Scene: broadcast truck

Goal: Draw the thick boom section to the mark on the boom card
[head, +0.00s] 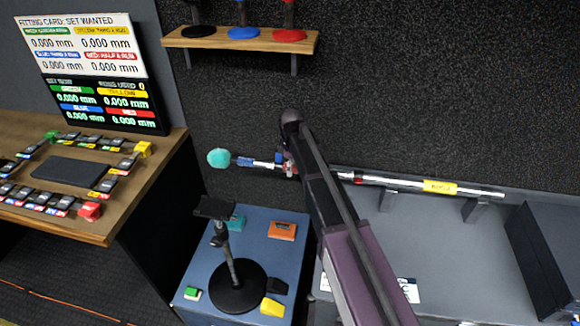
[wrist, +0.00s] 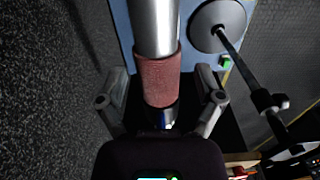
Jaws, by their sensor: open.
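The boom pole lies across the scene in the head view. Its thick silver section (head: 470,190) with a yellow label (head: 440,186) is at right, and a teal foam tip (head: 218,158) is at the left end. My arm hides part of its middle. In the wrist view a silver tube (wrist: 155,25) ends in a pinkish-red collar (wrist: 161,78). My gripper (wrist: 162,76) is open, with one finger on each side of the collar and visible gaps. A white card (head: 409,290), partly behind my arm, lies on the grey bench; its print is unreadable.
Cradles (head: 474,210) hold the pole above the grey bench (head: 440,250). A blue-topped stand (head: 252,222) carries a black round-based stand (head: 238,287) and small coloured blocks. A wooden desk (head: 95,223) is at left. A wooden shelf (head: 240,40) is above.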

